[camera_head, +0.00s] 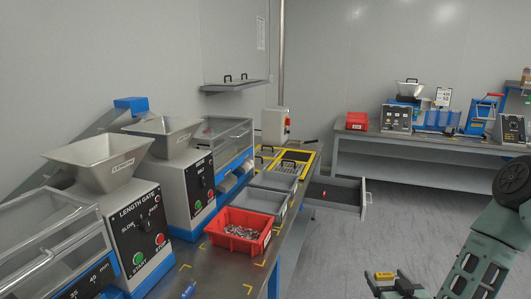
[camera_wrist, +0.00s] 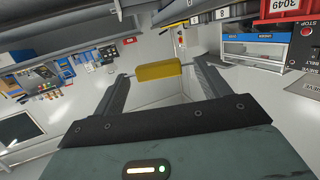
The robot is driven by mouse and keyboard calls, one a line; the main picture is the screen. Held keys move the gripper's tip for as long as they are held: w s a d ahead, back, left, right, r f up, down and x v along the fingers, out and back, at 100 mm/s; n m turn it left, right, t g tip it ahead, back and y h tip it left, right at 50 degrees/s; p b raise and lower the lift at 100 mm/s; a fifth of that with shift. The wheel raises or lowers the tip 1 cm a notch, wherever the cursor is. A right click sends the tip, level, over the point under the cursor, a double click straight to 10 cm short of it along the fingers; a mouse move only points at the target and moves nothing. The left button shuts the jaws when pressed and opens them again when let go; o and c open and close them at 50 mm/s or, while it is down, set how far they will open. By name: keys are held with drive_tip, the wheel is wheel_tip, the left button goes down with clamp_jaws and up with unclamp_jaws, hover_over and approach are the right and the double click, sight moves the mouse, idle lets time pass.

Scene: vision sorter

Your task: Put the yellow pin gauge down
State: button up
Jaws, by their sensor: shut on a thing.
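The yellow pin gauge (camera_wrist: 158,72) is a yellow block-like handle with a thin pin at its ends, held between the two fingers of my gripper (camera_wrist: 158,84) in the wrist view. In the head view the gauge (camera_head: 384,275) shows at the lower right, above the floor, held in my gripper (camera_head: 392,284). The fingers are shut on it. The grey workbench (camera_head: 206,262) is to the left of the gripper, and the gripper is clear of it.
A red bin (camera_head: 237,233) of small metal parts and grey trays (camera_head: 262,201) stand on the bench. An open drawer (camera_head: 335,195) sticks out beyond. Machines with hoppers (camera_head: 100,164) line the left. A second bench (camera_head: 430,145) is at the back. The floor between is clear.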

drive_tip(key=s, duration=0.1)
drive_tip(key=s+r, duration=0.1)
drive_tip(key=s, duration=0.1)
drive_tip(key=s+r, duration=0.1)
drive_tip(key=shift+s+r, duration=0.25)
drive_tip(key=shift+s, duration=0.05)
drive_tip(key=s+f, duration=0.4)
drive_tip(key=f, duration=0.1)
drive_tip(key=shift+s+f, duration=0.25)
drive_tip(key=shift+s, duration=0.05)
